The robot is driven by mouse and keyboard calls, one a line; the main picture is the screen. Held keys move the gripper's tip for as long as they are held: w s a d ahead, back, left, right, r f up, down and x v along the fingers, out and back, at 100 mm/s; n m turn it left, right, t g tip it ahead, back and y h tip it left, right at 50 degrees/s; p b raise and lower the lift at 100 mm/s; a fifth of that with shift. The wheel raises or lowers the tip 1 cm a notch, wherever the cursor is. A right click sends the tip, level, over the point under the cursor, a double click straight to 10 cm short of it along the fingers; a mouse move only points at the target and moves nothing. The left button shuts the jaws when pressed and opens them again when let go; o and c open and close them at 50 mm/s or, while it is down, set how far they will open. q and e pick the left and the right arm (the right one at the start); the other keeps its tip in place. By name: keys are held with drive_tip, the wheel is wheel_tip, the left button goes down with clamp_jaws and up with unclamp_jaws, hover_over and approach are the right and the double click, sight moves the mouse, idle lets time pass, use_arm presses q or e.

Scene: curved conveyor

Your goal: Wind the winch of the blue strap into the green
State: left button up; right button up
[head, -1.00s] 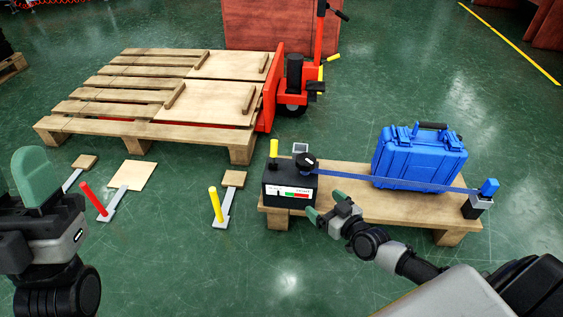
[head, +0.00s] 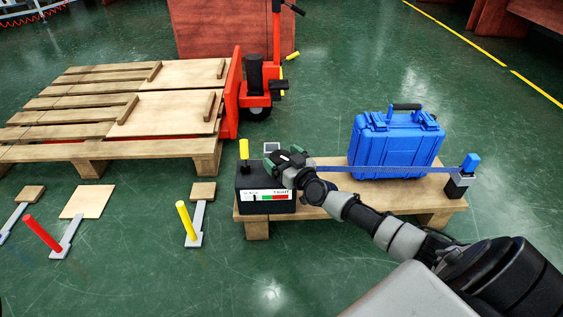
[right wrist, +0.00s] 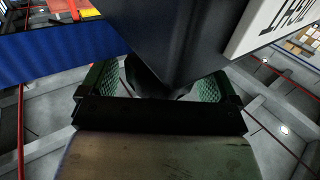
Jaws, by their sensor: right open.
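The black winch box (head: 266,203) stands on the left end of a small wooden pallet. The blue strap (head: 345,168) runs from the winch across the blue case (head: 395,145) to a post (head: 461,180) at the right. My right gripper (head: 284,163) is at the winch top, its green fingers open around the dark winch knob, which is mostly hidden. The right wrist view shows a dark part (right wrist: 165,75) between the fingers and the strap (right wrist: 55,60). My left gripper is out of view.
A yellow-topped lever (head: 244,150) rises from the box's left side. A large pallet (head: 120,115) and a red pallet truck (head: 252,90) stand behind left. Red (head: 42,232) and yellow (head: 186,220) handles stand on the floor at left.

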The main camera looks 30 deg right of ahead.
drive_tip(key=shift+w, duration=0.25)
